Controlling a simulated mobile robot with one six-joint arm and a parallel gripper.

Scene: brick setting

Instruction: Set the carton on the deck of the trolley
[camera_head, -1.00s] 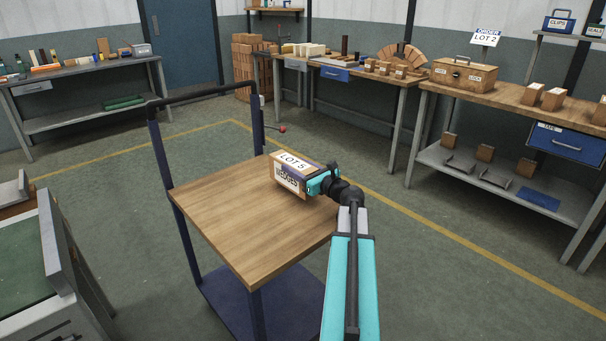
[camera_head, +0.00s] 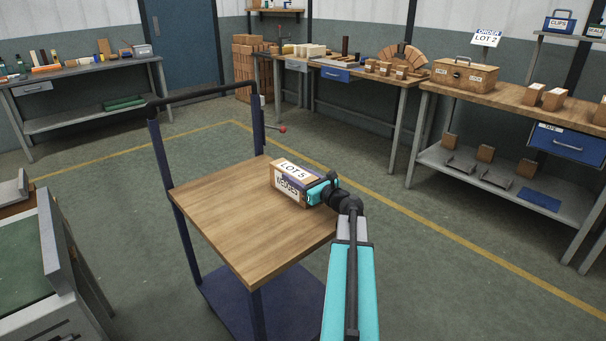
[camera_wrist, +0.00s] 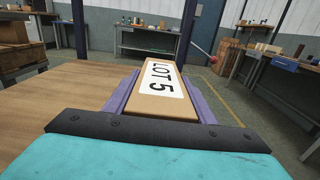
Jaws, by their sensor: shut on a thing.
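The carton (camera_head: 287,189) is a small brown box with white labels reading "LOT 5" and "WEDGES". My gripper (camera_head: 312,187) is shut on it from the right, at the back right part of the trolley's wooden deck (camera_head: 235,222). In the wrist view the carton's top (camera_wrist: 155,92) lies between the two purple fingers (camera_wrist: 160,95). The carton is upright and at or just above the deck; its underside is hidden, so I cannot tell if it touches. The trolley has a dark blue frame with a push handle (camera_head: 205,93) at the back left.
A bench (camera_head: 50,262) with a green top stands at the front left. Workbenches line the back and right, one bearing a wooden toolbox (camera_head: 464,75). The rest of the deck is bare. Open floor with a yellow line (camera_head: 445,232) surrounds the trolley.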

